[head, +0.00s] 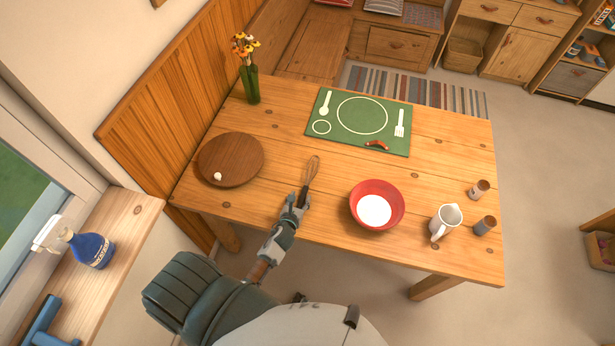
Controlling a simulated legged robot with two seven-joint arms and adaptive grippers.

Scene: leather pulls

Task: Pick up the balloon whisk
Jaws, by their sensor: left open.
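The balloon whisk (309,175) lies on the wooden table near its front edge, wire end pointing away from me and handle toward me. My left gripper (297,201) reaches in over the table's front edge and is open at the whisk's handle. The fingers overlap the lower handle in the picture and hide part of it; I cannot tell whether they touch it. My right gripper is not in view.
A red bowl (394,197) with white contents stands right of the whisk, with a white jug (441,225) and two small shakers farther right. A round wooden board (243,163) is at left. A green placemat (398,142) and a flower vase (251,92) are behind.

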